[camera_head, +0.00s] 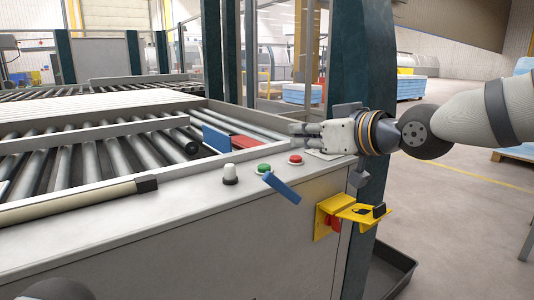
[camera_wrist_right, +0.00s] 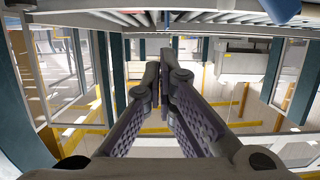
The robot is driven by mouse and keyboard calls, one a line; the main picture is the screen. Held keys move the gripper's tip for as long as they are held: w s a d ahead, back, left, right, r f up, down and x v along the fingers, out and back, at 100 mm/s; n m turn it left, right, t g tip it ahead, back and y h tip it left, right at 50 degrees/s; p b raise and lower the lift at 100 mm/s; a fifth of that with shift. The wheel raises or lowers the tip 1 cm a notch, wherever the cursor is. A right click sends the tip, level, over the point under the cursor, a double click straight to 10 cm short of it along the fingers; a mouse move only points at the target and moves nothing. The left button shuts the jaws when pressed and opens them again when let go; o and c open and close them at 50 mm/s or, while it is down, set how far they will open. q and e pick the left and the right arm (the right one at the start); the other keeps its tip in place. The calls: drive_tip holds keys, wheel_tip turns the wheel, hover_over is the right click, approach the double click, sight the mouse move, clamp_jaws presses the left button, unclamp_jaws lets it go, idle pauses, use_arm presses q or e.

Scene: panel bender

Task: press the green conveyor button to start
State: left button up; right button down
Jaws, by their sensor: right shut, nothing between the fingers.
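The green button (camera_head: 263,168) sits on the top front edge of the grey conveyor cabinet (camera_head: 190,215), in the middle of the head view. A white button (camera_head: 230,173) is to its left and a red button (camera_head: 295,159) to its right. My right gripper (camera_head: 296,133) is shut and empty, its fingers pointing left. In the picture it is above the red button and up-right of the green one, apart from it. Its closed fingers also show in the right wrist view (camera_wrist_right: 165,72), where the buttons cannot be made out. My left gripper is not in view.
A blue flap (camera_head: 281,188) hangs over the cabinet edge just below the green button. A yellow bracket (camera_head: 335,214) with a red part juts from the cabinet's front. Conveyor rollers (camera_head: 70,160) lie behind the buttons. A dark teal post (camera_head: 345,60) stands behind my right gripper.

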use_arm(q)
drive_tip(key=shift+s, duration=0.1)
use_arm(e)
drive_tip(key=b, duration=0.2)
hover_over(264, 167)
drive_tip(key=d, duration=0.2)
drive_tip(key=f, duration=0.3)
drive_tip(key=shift+s+a+f, duration=0.1)
drive_tip(key=shift+s+a, duration=0.05)
drive_tip(key=shift+a, duration=0.05)
wheel_tip(264, 167, down, 2)
drive_tip(key=shift+s+p, duration=0.1)
drive_tip(key=shift+p, duration=0.35)
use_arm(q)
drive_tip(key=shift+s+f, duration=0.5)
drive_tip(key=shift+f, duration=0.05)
use_arm(e)
drive_tip(key=shift+f, duration=0.7)
